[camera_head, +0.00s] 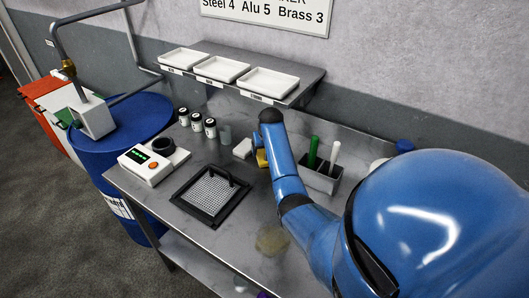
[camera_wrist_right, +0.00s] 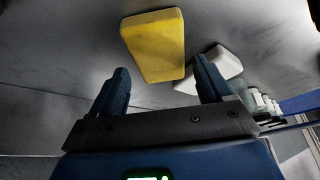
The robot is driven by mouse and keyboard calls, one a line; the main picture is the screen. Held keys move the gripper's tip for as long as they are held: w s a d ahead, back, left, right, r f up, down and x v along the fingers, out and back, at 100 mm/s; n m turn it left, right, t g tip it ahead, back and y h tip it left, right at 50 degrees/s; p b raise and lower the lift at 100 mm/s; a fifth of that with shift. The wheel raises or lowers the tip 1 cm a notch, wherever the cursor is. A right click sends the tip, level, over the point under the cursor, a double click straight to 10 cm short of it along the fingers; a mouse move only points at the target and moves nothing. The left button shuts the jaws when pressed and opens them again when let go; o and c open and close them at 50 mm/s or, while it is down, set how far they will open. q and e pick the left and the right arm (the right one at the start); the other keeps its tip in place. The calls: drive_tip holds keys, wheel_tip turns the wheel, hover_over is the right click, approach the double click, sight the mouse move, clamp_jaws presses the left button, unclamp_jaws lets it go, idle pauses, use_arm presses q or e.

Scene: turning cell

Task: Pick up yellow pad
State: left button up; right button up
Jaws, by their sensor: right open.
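The yellow pad (camera_head: 262,158) lies on the metal bench in the head view, partly hidden behind my blue right arm. In the right wrist view the yellow pad (camera_wrist_right: 154,45) shows whole, a tilted block just beyond and between the fingertips. My right gripper (camera_wrist_right: 161,66) is open and empty, its two dark fingers apart on either side of the pad's near end; I see no contact. My left gripper is out of view.
A black tray with a mesh (camera_head: 209,194) and a white scale (camera_head: 147,165) stand left on the bench. Small jars (camera_head: 196,122) stand behind. A grey holder with green and white sticks (camera_head: 320,178) is right of my arm. White trays (camera_head: 222,69) sit on the shelf above.

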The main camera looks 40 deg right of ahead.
sight(264, 152)
drive_tip(key=shift+w+d, duration=0.25)
drive_tip(key=shift+w, duration=0.25)
drive_tip(key=shift+x, duration=1.45)
drive_tip(key=shift+f, duration=0.1)
drive_tip(key=shift+s, duration=0.1)
drive_tip(key=c, duration=0.8)
drive_tip(key=shift+r+b, duration=0.35)
drive_tip(key=shift+r, duration=0.45)
wheel_tip(264, 152, up, 2)
drive_tip(key=shift+r, duration=0.1)
drive_tip(key=s+a, duration=0.3)
drive_tip(key=s, duration=0.2)
drive_tip(key=s+a+b, duration=0.1)
drive_tip(key=s+a, duration=0.2)
drive_tip(key=s, duration=0.2)
drive_tip(key=s+a, duration=0.2)
drive_tip(key=s, duration=0.3)
drive_tip(key=shift+s+a, duration=0.35)
drive_tip(key=shift+a, duration=0.05)
drive_tip(key=shift+c, duration=0.9)
